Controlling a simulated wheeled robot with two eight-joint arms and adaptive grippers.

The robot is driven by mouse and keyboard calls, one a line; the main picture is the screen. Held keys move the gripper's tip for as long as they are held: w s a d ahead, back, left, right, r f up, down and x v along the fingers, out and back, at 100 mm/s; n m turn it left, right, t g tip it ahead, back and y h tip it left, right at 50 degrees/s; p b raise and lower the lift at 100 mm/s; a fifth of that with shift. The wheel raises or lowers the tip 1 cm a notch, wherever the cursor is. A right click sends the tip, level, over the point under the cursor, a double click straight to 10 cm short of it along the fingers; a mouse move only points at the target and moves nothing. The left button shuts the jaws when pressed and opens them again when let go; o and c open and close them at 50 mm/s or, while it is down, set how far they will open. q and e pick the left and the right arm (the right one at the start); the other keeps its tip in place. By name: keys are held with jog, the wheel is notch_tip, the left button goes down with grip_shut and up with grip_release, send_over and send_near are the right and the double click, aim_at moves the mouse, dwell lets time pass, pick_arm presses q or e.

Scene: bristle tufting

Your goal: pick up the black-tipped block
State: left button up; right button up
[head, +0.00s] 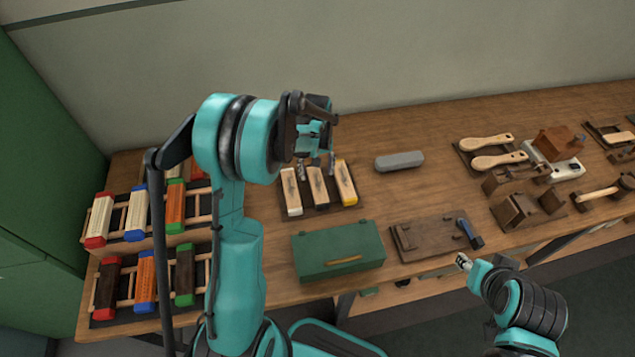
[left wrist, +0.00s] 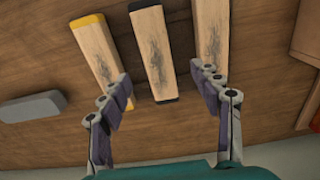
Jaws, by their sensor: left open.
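The black-tipped block (left wrist: 155,50) is pale wood with a dark mark and black ends, in the middle of three blocks in the left wrist view. In the head view it is the middle block (head: 317,186), on a dark mat. My left gripper (head: 316,163) is open at the block's wall-side end. In the left wrist view its fingers (left wrist: 166,92) stand apart on both sides of that end, with no contact visible. My right gripper (head: 463,262) is by the table's front edge; its jaws are too small to read.
A yellow-tipped block (left wrist: 97,48) and another pale block (left wrist: 211,32) flank it closely. A grey block (head: 399,160) lies to the right. A green box (head: 338,250) stands in front. Racks of coloured brushes (head: 137,213) are at left, wooden tools (head: 492,160) at right.

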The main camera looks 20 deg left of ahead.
aim_at(318, 184)
pick_arm(q)
notch_tip(318, 184, down, 3)
jog(key=shift+f+b, duration=0.1)
jog(key=shift+b, duration=0.35)
jog(key=f, duration=0.1)
jog(key=f+b, duration=0.1)
jog(key=f, duration=0.1)
jog(key=f+b, duration=0.1)
jog(key=shift+w+f, duration=0.35)
jog(key=shift+f, duration=0.05)
jog(key=shift+r, duration=0.1)
jog(key=c, duration=1.4)
